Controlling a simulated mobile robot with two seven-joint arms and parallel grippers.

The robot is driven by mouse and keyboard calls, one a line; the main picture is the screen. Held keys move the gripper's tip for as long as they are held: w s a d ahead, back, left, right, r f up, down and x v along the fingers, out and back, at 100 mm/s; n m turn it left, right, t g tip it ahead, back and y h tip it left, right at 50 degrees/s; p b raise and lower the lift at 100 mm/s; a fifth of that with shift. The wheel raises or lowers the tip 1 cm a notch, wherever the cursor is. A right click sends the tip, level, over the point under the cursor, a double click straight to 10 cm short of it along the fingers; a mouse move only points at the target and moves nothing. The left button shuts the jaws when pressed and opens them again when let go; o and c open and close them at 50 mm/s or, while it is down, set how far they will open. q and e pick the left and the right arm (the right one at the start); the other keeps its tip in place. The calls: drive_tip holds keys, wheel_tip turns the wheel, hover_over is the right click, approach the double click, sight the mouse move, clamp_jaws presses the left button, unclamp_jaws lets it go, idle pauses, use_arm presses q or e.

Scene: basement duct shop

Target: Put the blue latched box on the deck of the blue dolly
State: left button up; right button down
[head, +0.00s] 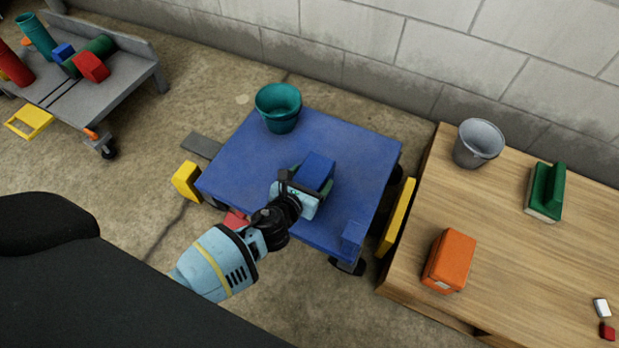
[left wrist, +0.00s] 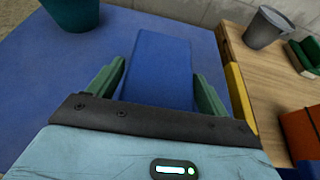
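The blue latched box (head: 318,168) is over the middle of the blue dolly's deck (head: 240,160). Whether it rests on the deck or is just above it is hard to tell. My left gripper (head: 304,182) is low over the deck at the box's near side. In the left wrist view the box (left wrist: 162,70) lies between the two green fingers (left wrist: 155,85), one on each side. Any gap beside it is very narrow, so contact is unclear. The box's latch is not visible. My right gripper is not in view.
A teal bucket (head: 278,108) stands at the deck's far left corner. The wooden table (head: 520,260) at right bears a grey bucket (head: 478,145), a green object (head: 546,190) and an orange box (head: 449,262). A grey cart (head: 115,90) stands far left. Much of the deck is clear.

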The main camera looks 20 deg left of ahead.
use_arm(q)
drive_tip(key=shift+o, duration=1)
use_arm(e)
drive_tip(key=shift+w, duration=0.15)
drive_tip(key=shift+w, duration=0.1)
use_arm(q)
drive_tip(key=shift+s+r+p, duration=0.2)
drive_tip(key=shift+r+p, duration=0.15)
drive_tip(key=p+v, duration=0.4)
drive_tip(key=v, duration=0.7)
drive_tip(key=shift+s, duration=0.25)
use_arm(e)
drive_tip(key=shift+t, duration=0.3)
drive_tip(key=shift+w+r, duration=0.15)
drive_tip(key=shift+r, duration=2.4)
use_arm(q)
drive_tip(key=shift+r, duration=0.15)
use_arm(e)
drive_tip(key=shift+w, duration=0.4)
